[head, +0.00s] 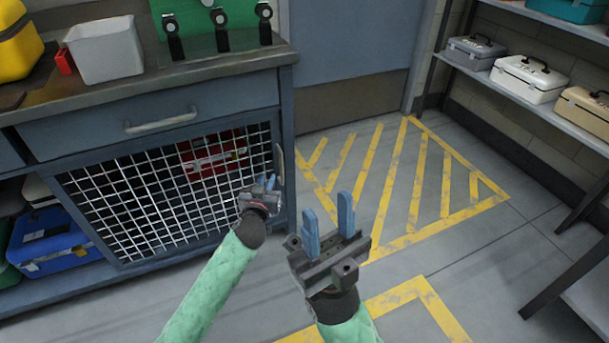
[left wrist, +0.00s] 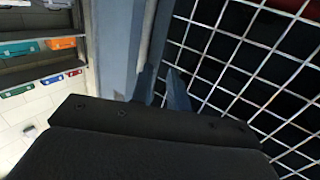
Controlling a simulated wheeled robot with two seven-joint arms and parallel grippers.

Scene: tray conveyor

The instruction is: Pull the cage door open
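The cage door (head: 128,212) is a white wire mesh panel in a dark blue-grey frame under the workbench, and it looks shut. Its upright pale handle (head: 279,163) is on the right edge of the door. My left gripper (head: 265,183) is just below and left of the handle, close to the mesh. In the left wrist view the gripper's fingertips (left wrist: 165,85) are apart, with the handle (left wrist: 148,38) running down by the left finger; I cannot tell whether they touch. My right gripper (head: 328,215) is open and empty, above the floor to the right.
A red toolbox (head: 213,152) sits behind the mesh. A drawer with a handle (head: 160,121) is above the door. A blue case (head: 48,242) is on the open shelf at left. The yellow-striped floor (head: 400,180) at right is clear. Shelves with toolboxes (head: 530,78) line the right wall.

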